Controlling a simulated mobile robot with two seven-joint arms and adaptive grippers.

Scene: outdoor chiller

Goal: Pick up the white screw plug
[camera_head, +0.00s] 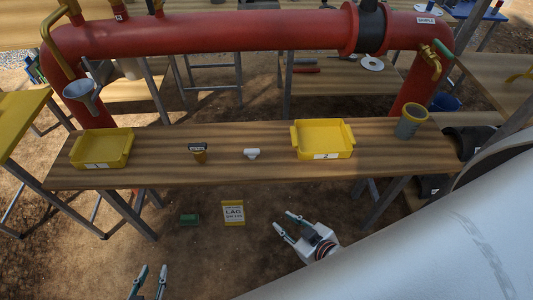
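The white screw plug (252,153) is a small white piece lying on the wooden table (230,172), between a dark-topped brass piece and the right yellow tray. My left gripper (150,278) shows at the bottom edge, with its two fingers apart and nothing between them. My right gripper (283,223) is below the table's front edge in the picture, with its fingers apart and empty. Both grippers are clear of the plug.
Yellow trays marked 1 (103,163) and 2 (324,155) stand on the table. The brass piece (200,155) and a grey-yellow cup (410,122) stand there too. A red pipe (230,32) runs behind. A large pale cylinder (440,235) fills the lower right.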

